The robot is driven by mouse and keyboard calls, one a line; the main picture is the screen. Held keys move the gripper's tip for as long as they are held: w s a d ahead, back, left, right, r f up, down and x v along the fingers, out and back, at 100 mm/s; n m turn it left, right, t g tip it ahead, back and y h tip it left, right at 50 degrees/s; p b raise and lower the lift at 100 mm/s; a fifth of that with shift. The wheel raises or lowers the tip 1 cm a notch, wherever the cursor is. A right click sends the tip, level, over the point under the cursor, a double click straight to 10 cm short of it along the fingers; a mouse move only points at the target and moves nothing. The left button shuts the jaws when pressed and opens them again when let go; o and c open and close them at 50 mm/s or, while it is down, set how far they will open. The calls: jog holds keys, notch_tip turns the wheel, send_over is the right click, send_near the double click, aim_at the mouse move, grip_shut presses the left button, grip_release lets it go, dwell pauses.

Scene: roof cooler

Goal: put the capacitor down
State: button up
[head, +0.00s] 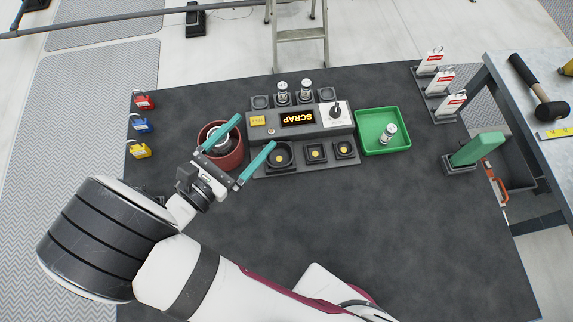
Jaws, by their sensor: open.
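Several silver cylinders that look like capacitors are in the head view. One silver capacitor (214,137) lies in the round red-brown bin (233,160), partly hidden by a finger. Another capacitor (389,132) is in the green tray (372,148). Two more, a left capacitor (282,91) and a right capacitor (306,89), stand upright in back holders of the grey console (345,117). My gripper (256,131) is open, with two teal fingers apart and nothing seen between them. It is over the bin and the console's left side; its height is unclear.
The console display (298,118) reads SCRAP, upside down. Three padlocks (141,124) line the left edge. Tags on stands (441,81) and a green block (478,149) stand at right. A hammer (538,88) lies on a side table. The dark mat's front is clear beside my arm.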

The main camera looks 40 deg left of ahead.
jog(key=w+d+r+m+g+h, duration=0.25)
jog(key=d+m, duration=0.25)
jog(key=d, duration=0.3)
jog(key=w+d+r+m+g+h, duration=0.1)
jog(key=w+d+m+g+h, duration=0.3)
jog(key=d, duration=0.3)
jog(key=w+d+r+m+g+h, duration=0.2)
jog(key=d+m+g+h, duration=0.15)
jog(key=d+m, duration=0.4)
jog(key=s+d+m+g+y, duration=0.1)
jog(key=s+d+m+g, duration=0.5)
jog(key=d, duration=0.3)
jog(key=s+r+m+g+y, duration=0.1)
jog(key=s+m+y, duration=0.5)
jog(key=m, duration=1.1)
jog(key=y, duration=0.4)
jog(key=shift+a+r+y, duration=0.25)
jog(key=shift+a+y, duration=0.05)
jog(key=shift+y, duration=0.1)
jog(key=shift+s, duration=0.1)
